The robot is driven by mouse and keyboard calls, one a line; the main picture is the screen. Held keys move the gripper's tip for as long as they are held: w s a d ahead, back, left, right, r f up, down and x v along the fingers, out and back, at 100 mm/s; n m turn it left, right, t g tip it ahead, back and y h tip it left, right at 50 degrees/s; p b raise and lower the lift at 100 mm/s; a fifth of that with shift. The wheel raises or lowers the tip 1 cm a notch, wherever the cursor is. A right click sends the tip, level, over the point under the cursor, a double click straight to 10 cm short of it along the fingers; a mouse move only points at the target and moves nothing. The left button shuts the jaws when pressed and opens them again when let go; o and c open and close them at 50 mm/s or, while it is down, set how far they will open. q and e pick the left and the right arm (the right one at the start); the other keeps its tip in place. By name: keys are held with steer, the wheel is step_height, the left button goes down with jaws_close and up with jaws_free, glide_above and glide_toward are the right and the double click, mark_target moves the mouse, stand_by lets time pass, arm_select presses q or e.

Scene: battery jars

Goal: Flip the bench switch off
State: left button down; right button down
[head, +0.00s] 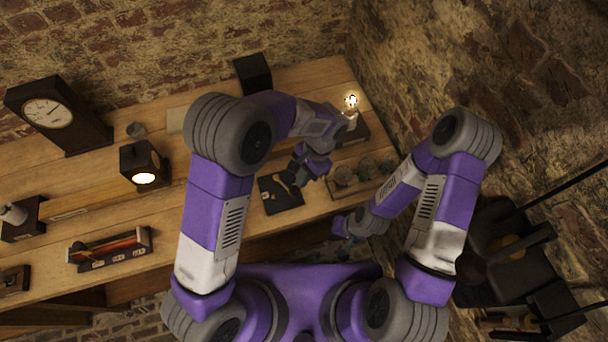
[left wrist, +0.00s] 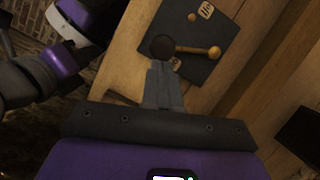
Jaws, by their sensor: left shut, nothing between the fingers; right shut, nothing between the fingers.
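The bench switch is a dark square plate (head: 281,199) with a brass lever, lying on the wooden bench below my left gripper. In the left wrist view, the plate (left wrist: 205,62) carries a brass lever (left wrist: 192,50) with a dark round knob (left wrist: 162,47) at one end. My left gripper (head: 294,177) is shut and empty, above the plate's upper right. In the left wrist view its fingertips (left wrist: 163,66) appear just beside the dark knob; I cannot tell whether they touch. My right gripper (head: 341,226) is shut and empty near the bench's front edge.
A lit bulb (head: 351,101) stands at the bench's back right. Several round jars (head: 363,171) sit in a tray right of the switch. A lamp box (head: 145,166), a clock (head: 48,113) and a rack (head: 109,250) are to the left. A brick wall borders the bench at right.

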mark_target(293, 192)
arm_select(q)
steer(key=shift+s+a+m, duration=0.2)
steer(key=shift+s+m, duration=0.15)
steer(key=shift+m, duration=0.15)
steer(key=s+m, duration=0.1)
steer(key=s+a+m+t, duration=0.1)
steer(key=m, duration=0.1)
steer(key=shift+a+y, duration=0.25)
steer(key=shift+y, duration=0.05)
steer(key=m, duration=0.1)
steer(key=s+a+m+t, duration=0.1)
steer(key=shift+s+a+m, duration=0.1)
steer(key=shift+a+m, duration=0.2)
steer(key=shift+s+a+m+t, duration=0.25)
steer(key=shift+a+m+t, duration=0.1)
steer(key=shift+a+m, duration=0.3)
steer(key=shift+s+a+m+t, duration=0.2)
steer(key=shift+a+m+t, duration=0.2)
steer(key=shift+m, duration=0.45)
steer(key=s+d+r+p, duration=0.1)
steer(key=d+r+p, duration=0.1)
steer(key=d+r, duration=0.5)
step_height(293, 192, up, 3)
steer(key=shift+d+f, duration=0.15)
steer(key=shift+f, duration=0.05)
steer(key=shift+s+f, duration=0.1)
